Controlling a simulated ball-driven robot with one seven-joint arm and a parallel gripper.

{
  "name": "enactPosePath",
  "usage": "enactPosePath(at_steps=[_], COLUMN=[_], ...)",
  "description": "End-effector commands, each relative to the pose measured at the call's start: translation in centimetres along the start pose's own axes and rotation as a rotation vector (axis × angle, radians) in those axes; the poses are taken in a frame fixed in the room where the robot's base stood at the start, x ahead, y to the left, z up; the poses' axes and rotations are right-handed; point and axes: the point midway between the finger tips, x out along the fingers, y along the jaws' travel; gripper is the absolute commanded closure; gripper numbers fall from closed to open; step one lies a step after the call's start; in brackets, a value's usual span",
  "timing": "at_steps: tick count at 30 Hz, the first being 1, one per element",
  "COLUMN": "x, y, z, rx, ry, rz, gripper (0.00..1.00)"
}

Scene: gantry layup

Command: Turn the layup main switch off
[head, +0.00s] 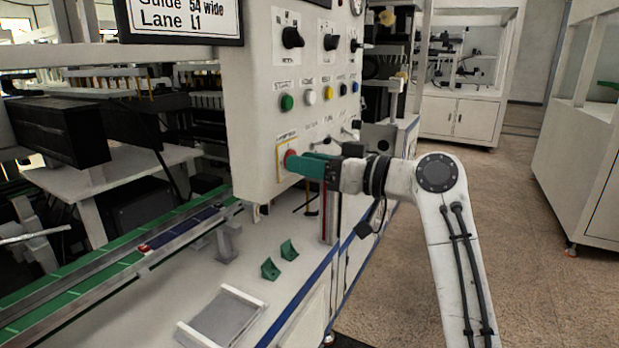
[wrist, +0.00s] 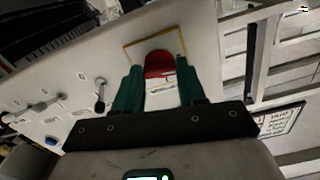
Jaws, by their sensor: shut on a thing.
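The main switch (head: 290,156) is a red knob on a yellow-bordered plate, low on the white control panel. It also shows in the wrist view as the red knob (wrist: 157,64). My gripper (head: 298,160) reaches it from the right, with its green fingers against the panel front. In the wrist view, my gripper (wrist: 159,75) has one finger on each side of the red knob and is shut on it. The fingers hide part of the knob in the head view, so I cannot read its exact angle or the label there.
The panel (head: 252,110) also carries black rotary knobs (head: 292,38), a green button (head: 287,102) and small toggle levers. Below are a white bench (head: 190,290) with green brackets (head: 270,269) and a conveyor (head: 110,270). Free floor (head: 520,240) lies to the right.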

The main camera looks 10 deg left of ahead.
Motion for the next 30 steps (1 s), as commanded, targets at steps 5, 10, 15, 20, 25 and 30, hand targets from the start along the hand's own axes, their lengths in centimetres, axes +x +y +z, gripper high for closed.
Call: enactPosePath(at_steps=[5, 10, 15, 20, 25, 30], x=[-0.03, -0.01, -0.01, -0.01, -0.01, -0.01], y=[0.13, 0.10, 0.09, 0.08, 0.09, 0.08], z=[0.53, 0.42, 0.36, 0.33, 0.33, 0.30], rx=[-0.093, -0.150, -0.175, -0.181, -0.181, -0.181], ry=[-0.006, -0.007, -0.007, -0.007, -0.007, -0.007], rz=[0.001, 0.000, 0.000, 0.000, 0.000, 0.000], gripper=[0.90, 0.90, 0.90, 0.90, 0.90, 0.52])
